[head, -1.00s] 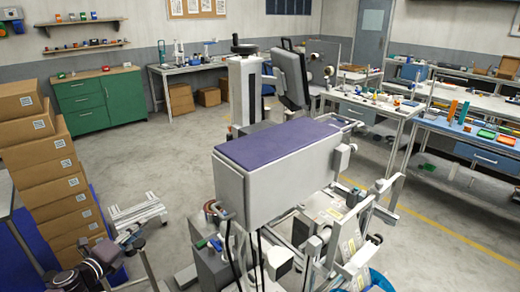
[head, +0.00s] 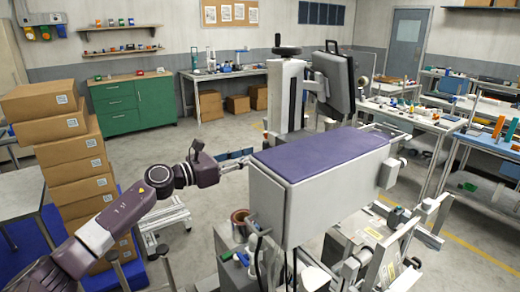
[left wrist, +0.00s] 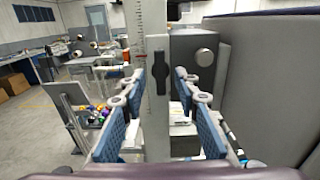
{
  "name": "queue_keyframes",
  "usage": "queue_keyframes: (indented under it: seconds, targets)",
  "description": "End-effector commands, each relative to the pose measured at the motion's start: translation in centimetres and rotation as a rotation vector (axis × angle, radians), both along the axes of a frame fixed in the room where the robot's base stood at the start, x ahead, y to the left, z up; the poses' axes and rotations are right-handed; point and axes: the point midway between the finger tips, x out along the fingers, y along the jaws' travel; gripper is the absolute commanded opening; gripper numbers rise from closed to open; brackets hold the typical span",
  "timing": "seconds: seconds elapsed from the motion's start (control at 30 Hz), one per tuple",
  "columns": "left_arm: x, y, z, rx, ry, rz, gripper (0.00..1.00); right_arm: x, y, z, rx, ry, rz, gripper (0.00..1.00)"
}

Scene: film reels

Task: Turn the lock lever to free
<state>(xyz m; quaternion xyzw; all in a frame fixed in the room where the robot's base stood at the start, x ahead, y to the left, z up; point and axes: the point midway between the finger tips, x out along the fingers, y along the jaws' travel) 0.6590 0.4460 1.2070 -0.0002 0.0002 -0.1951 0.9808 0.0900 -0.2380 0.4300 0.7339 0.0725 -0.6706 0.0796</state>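A white upright column (left wrist: 155,60) with a ruled scale stands ahead in the left wrist view. My left gripper (left wrist: 160,98) is open, with blue pads to either side of the column's lower part in the picture. Contact is not visible. In the head view the left gripper (head: 238,156) is beside the purple-topped cabinet (head: 318,152), in front of the machine's white column (head: 287,95). My right gripper is not in view.
The grey cabinet wall (left wrist: 270,85) is close on the gripper's right. A grey box with a round knob (left wrist: 204,57) is behind the column. Stacked cartons (head: 70,150) stand at the left. Open floor (head: 140,155) lies between the cartons and the machine.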

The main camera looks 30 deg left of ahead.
Motion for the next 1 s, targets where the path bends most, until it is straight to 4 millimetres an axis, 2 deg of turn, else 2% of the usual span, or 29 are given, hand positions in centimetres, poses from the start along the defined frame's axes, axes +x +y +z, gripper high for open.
queue_keyframes:
  seconds: [0.07,0.3,0.7,0.73,1.0]
  targets:
    - [0.9,-0.4,0.5,0.001,-0.004,0.0,0.29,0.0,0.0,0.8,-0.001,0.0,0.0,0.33]
    - [2.8,-1.1,0.2,-0.001,-0.001,0.001,0.29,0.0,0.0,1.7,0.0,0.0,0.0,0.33]
    - [3.3,-1.4,0.0,0.0,0.001,0.0,0.29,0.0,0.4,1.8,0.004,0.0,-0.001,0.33]
    - [3.3,-1.4,0.0,0.0,0.001,0.0,0.28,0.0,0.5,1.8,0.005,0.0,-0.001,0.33]
    - [3.2,-1.4,0.0,0.0,0.0,0.0,0.0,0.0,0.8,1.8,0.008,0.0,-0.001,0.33]
